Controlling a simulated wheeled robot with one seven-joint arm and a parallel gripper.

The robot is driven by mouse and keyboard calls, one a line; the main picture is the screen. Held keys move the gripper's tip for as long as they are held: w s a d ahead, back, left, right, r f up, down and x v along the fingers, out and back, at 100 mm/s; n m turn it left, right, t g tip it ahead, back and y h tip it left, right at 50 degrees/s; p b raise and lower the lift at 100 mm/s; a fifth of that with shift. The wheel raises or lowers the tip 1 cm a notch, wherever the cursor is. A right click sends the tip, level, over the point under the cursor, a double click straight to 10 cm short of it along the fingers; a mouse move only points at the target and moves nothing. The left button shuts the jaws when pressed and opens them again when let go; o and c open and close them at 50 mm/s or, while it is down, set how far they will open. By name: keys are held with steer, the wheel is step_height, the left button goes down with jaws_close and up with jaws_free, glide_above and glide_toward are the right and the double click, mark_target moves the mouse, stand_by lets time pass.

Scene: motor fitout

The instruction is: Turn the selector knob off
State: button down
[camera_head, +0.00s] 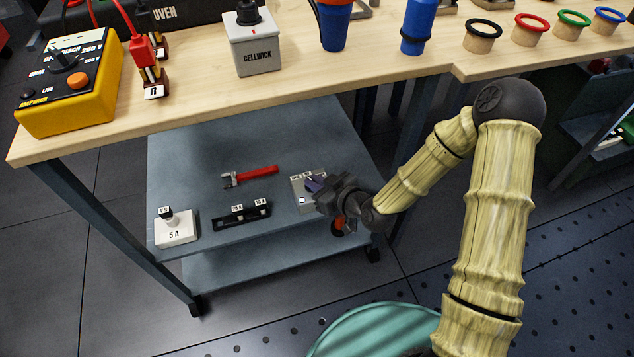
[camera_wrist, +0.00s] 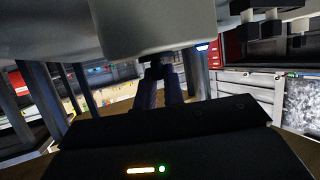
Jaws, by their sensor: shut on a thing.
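A small light-grey box (camera_head: 300,180) with dark labels on top and a small lit lamp (camera_head: 303,200) sits at the right of the lower shelf. My gripper (camera_head: 316,185) reaches it from the right, its fingers over the top of the box. In the wrist view the pale box (camera_wrist: 150,25) fills the upper middle. The fingers (camera_wrist: 163,75) are closed together against it, on a dark piece that looks like the selector knob (camera_wrist: 155,66). The knob is mostly hidden by the fingers, so its pointing direction cannot be read.
On the shelf (camera_head: 200,140) are a red-handled wrench (camera_head: 255,173), a black strip (camera_head: 243,216) and a white 5 A box (camera_head: 176,232). The wooden tabletop (camera_head: 200,95) above holds a yellow box (camera_head: 70,85) and a grey CELLWICK box (camera_head: 252,45), both with black knobs.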

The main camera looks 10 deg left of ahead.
steer(key=m+t, duration=0.1)
steer(key=m+h, duration=0.1)
steer(key=m+t+h, duration=0.1)
steer(key=shift+s+a+t, duration=0.2)
steer(key=shift+s+t, duration=0.05)
steer(key=shift+t, duration=0.05)
steer(key=shift+m+t+h, duration=0.5)
steer(key=shift+m+h, duration=0.4)
steer(key=shift+h, duration=0.1)
steer(key=shift+w, duration=0.1)
steer(key=c, duration=1.5)
jaws_free()
steer(key=shift+r, duration=0.1)
